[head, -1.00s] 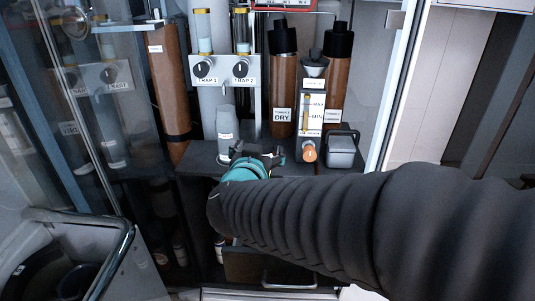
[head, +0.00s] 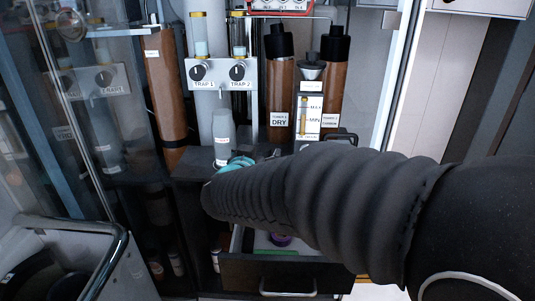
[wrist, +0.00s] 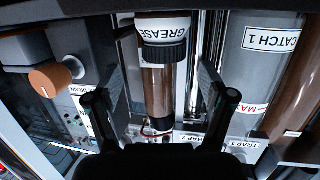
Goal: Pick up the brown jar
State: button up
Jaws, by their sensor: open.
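The brown jar (wrist: 165,12), with a white GREASE label and a black ribbed cap, shows upside down at the top of the wrist view. My gripper (wrist: 157,72) is open, with one finger on each side of the jar's line. The cap lies between and just beyond the fingertips; no contact is visible. In the head view my dark sleeved arm covers the jar and the fingers.
A grey bottle (head: 222,137) stands on the dark shelf left of my wrist. Brown towers (head: 280,95) and the trap panel (head: 221,74) stand behind. An open drawer (head: 280,270) lies below my arm. An orange knob (wrist: 50,78) is at the left in the wrist view.

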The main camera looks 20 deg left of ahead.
aim_at(262, 146)
jog(key=w, duration=0.2)
jog(key=w+f+b, duration=0.1)
jog(key=shift+w+a+f, duration=0.1)
jog(key=shift+w+a, duration=0.2)
jog(key=shift+w, duration=0.5)
jog(key=c, duration=1.3)
jog(key=shift+c, duration=0.6)
